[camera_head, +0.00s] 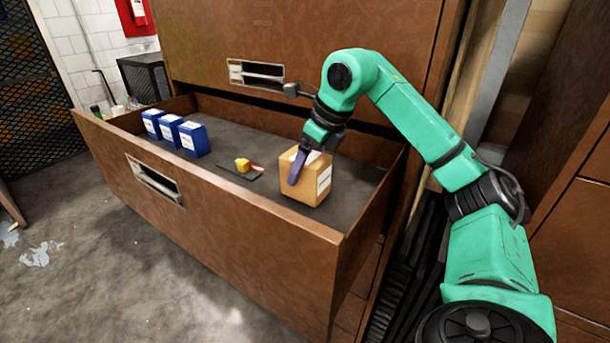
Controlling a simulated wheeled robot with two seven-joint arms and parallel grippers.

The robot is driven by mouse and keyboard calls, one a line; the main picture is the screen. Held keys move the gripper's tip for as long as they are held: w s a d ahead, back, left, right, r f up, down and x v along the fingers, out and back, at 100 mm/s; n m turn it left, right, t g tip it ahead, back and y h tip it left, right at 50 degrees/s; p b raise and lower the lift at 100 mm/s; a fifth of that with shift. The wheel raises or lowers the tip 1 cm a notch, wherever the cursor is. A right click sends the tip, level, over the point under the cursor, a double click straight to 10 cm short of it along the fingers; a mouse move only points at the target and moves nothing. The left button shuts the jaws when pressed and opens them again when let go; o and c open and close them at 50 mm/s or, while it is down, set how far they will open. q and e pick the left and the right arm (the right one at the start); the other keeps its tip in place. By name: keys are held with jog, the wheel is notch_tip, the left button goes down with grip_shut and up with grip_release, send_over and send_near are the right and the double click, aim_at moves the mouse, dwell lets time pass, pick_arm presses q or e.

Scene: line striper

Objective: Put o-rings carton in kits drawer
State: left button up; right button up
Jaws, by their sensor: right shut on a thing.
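A brown carton (308,183) with white labels is at the right end of the open drawer (225,221). My right gripper (297,172) reaches down into the drawer and is shut on the carton from above. One purple-grey finger lies along the carton's near left side; the other finger is hidden. The carton stands upright, low inside the drawer; I cannot tell whether its base touches the drawer floor. The label text is too small to read. My left gripper is not in view.
Several blue boxes (193,139) stand in a row at the drawer's left end. A small yellow thing (242,164) lies on a dark flat piece with a red thing near the middle. The drawer floor between them is bare. The cabinet (300,40) rises behind.

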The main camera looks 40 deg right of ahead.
jog(key=shift+f, duration=0.7)
jog(key=shift+w, duration=0.25)
jog(key=shift+f, duration=0.1)
jog(key=o, duration=1.6)
jog(key=shift+s, duration=0.1)
jog(key=shift+c, duration=0.2)
jog(key=v, duration=0.8)
jog(key=shift+a+r+p, duration=0.1)
jog(key=shift+r+p, duration=0.25)
jog(key=shift+r, duration=0.05)
jog(key=p+v, duration=0.2)
jog(key=v, duration=0.1)
jog(key=shift+s+r, duration=0.15)
jog(key=shift+r, duration=0.15)
jog(key=shift+s, duration=0.1)
